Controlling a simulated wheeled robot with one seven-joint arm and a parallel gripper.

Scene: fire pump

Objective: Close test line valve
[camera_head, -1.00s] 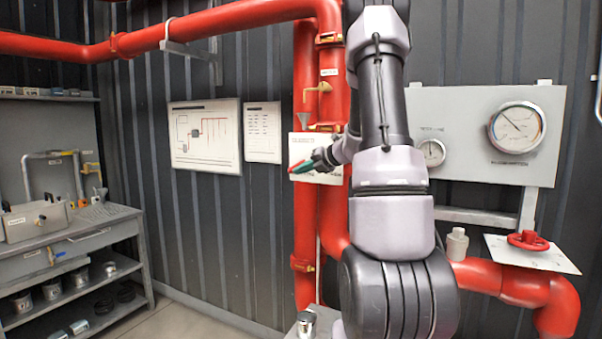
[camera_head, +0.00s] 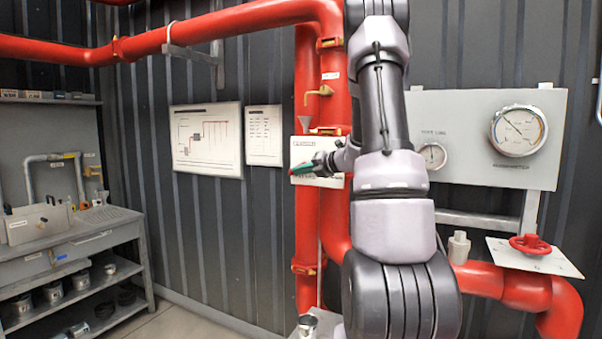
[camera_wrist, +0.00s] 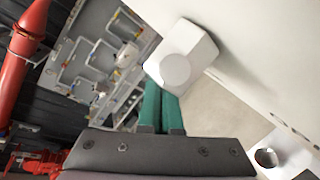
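My gripper (camera_head: 303,170) is in front of the white sign plate on the upright red pipe, its red and green fingers pointing left. In the wrist view my gripper's green fingers (camera_wrist: 160,105) lie side by side with nothing visible between them. A red handwheel (camera_head: 530,243) stands over a white plate at the lower right, well apart from my gripper. A small yellow valve handle (camera_head: 320,91) is on the upright pipe above my gripper. I cannot tell which of these is the test line valve; no label is readable.
A grey panel with a large gauge (camera_head: 518,130) and a small gauge (camera_head: 432,155) is on the right wall. A workbench with shelves (camera_head: 75,240) stands at the left. My arm hides part of the red pipes. Some floor is clear at the lower left.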

